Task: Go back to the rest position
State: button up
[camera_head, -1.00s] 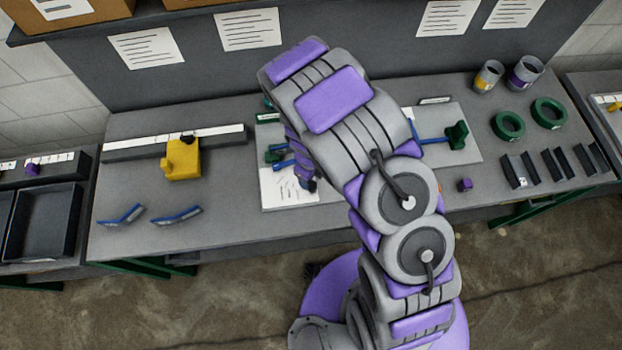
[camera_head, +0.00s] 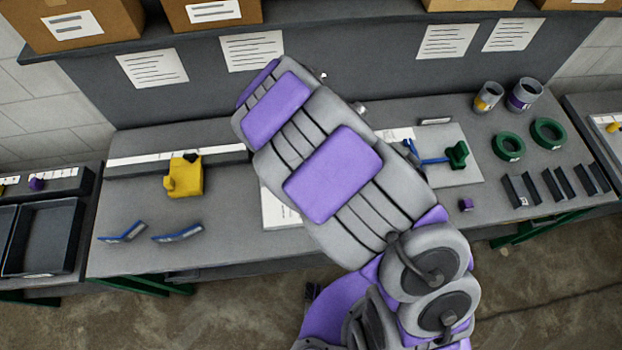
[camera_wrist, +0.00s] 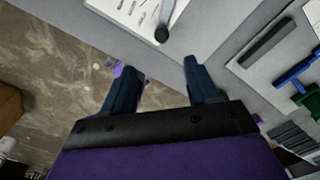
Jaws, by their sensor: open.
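My gripper (camera_wrist: 160,85) shows in the wrist view with its two dark blue fingers apart and nothing between them. It is above the front edge of the workbench, with the floor below to the left. In the head view my raised purple and grey arm covers the middle of the bench and hides the gripper. A white sheet (camera_head: 279,209) lies on the bench, partly behind my arm. In the wrist view a printed sheet (camera_wrist: 130,10) lies ahead of the fingers, with a dark round-ended rod beside it.
A yellow block tool (camera_head: 184,180) and two blue-edged angled strips (camera_head: 177,224) are on the left. A green clamp (camera_head: 457,155), green rings (camera_head: 508,147), two cups (camera_head: 524,94) and dark channel pieces (camera_head: 521,190) are on the right. A shelf with boxes (camera_head: 70,28) runs above.

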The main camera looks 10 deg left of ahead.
dwell(0.4)
jog(key=s+d+r+n+g+y+b, duration=0.1)
jog(key=s+d+r+n+b, duration=0.5)
jog(key=d+r+n+b, duration=0.3)
jog(key=s+d+n+b, duration=0.3)
jog(key=s+d+n, duration=0.2)
jog(key=s+n, duration=0.2)
jog(key=s+d+r+n+h+b, duration=0.1)
jog(key=s+d+n+b, duration=0.3)
jog(key=s+d+n, duration=0.2)
jog(key=s+n, duration=0.2)
jog(key=s, duration=0.2)
jog(key=shift+g, duration=0.4)
